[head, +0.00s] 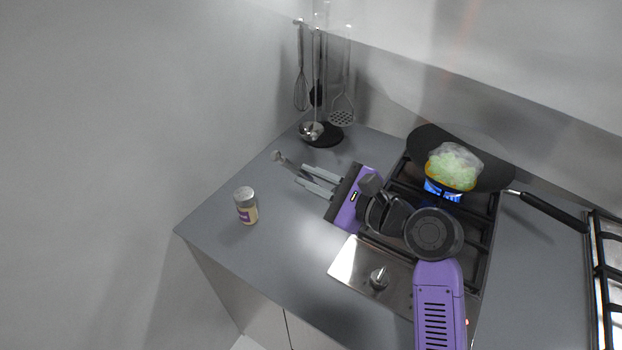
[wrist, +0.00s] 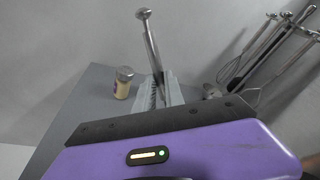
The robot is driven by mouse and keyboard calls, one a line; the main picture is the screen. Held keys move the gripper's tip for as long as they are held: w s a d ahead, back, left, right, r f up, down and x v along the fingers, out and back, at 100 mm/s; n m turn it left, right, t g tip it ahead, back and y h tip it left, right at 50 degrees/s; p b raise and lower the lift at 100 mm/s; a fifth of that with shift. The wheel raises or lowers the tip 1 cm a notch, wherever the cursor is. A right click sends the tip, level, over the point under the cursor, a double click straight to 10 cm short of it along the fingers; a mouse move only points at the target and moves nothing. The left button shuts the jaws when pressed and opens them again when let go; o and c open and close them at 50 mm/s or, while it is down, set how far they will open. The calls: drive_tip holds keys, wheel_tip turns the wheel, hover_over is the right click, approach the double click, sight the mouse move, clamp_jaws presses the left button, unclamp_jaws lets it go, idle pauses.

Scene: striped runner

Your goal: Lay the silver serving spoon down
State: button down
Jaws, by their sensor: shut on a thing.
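The silver serving spoon (head: 280,157) shows as a thin metal length with a wider end, pointing up and left from my gripper (head: 301,175) in the head view. In the wrist view the spoon (wrist: 150,40) rises from between the fingers of my gripper (wrist: 162,88), which are shut on it. The part nearer the palm is hidden by the fingers. The spoon is over the left part of the grey counter (head: 270,255). I cannot tell whether it touches the counter.
A jar (head: 246,206) with a grey lid stands left of my gripper. A utensil stand (head: 324,135) with hanging tools is behind it. The front-left counter is clear.

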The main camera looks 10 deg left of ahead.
drive_tip(key=shift+f, duration=0.4)
drive_tip(key=c, duration=1.4)
unclamp_jaws()
drive_tip(key=shift+c, duration=0.2)
drive_tip(key=shift+d, duration=0.3)
drive_tip(key=b+v, duration=0.1)
drive_tip(key=v, duration=1)
drive_tip(key=shift+s+d+r, duration=0.15)
drive_tip(key=shift+s+r, duration=0.1)
